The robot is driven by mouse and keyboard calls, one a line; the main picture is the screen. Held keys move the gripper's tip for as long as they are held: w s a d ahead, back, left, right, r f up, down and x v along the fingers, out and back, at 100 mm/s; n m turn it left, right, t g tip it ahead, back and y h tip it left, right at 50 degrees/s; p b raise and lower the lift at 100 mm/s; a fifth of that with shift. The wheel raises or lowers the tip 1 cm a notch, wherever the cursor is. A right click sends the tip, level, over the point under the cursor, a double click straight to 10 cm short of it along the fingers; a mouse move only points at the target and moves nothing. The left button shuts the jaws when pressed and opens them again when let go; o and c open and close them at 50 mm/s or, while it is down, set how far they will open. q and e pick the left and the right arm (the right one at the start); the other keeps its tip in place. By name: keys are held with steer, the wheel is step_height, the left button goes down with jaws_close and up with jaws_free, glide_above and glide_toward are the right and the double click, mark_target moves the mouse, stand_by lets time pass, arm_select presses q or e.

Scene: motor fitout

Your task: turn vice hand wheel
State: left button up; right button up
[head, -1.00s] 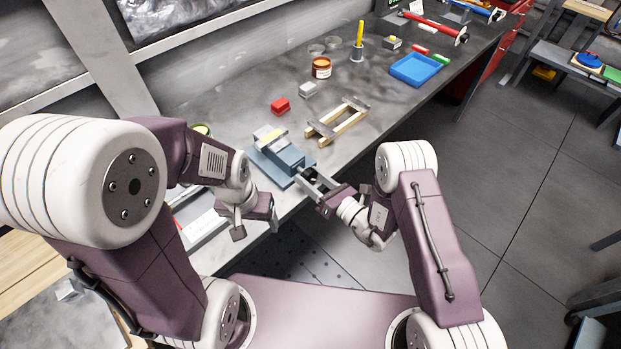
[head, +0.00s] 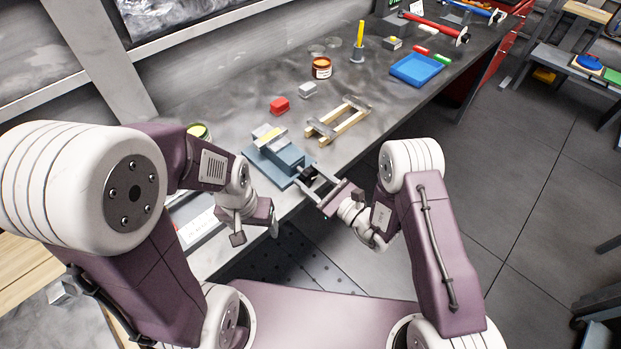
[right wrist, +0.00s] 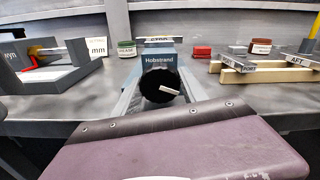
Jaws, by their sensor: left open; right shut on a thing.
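The blue-grey vice (head: 283,159) is fixed near the front edge of the bench. In the right wrist view its body (right wrist: 159,58) bears the name "Hobstrand". Its black hand wheel (right wrist: 160,87) faces me and has a white mark pointing right and slightly down; it also shows small in the head view (head: 309,176). My right gripper (head: 309,181) is shut on the hand wheel, with one finger on each side of it. My left gripper (head: 256,230) is open and empty, in front of the bench edge and left of the vice.
A wooden frame with grey end bars (head: 338,121) stands right of the vice. A red block (head: 279,105), a grey block (head: 308,90) and an orange-brown jar (head: 321,68) are behind. A blue tray (head: 417,69) lies further right.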

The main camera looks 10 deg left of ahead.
stand_by(0.3)
steer(key=o, duration=1.4)
steer(key=shift+s+d+f, duration=0.1)
steer(key=shift+s+d, duration=0.1)
steer(key=shift+d, duration=0.15)
steer(key=b+v, duration=0.1)
steer(key=v, duration=0.7)
steer(key=shift+s+d+b, duration=0.1)
steer(key=shift+s+b, duration=0.05)
steer(key=shift+b, duration=0.15)
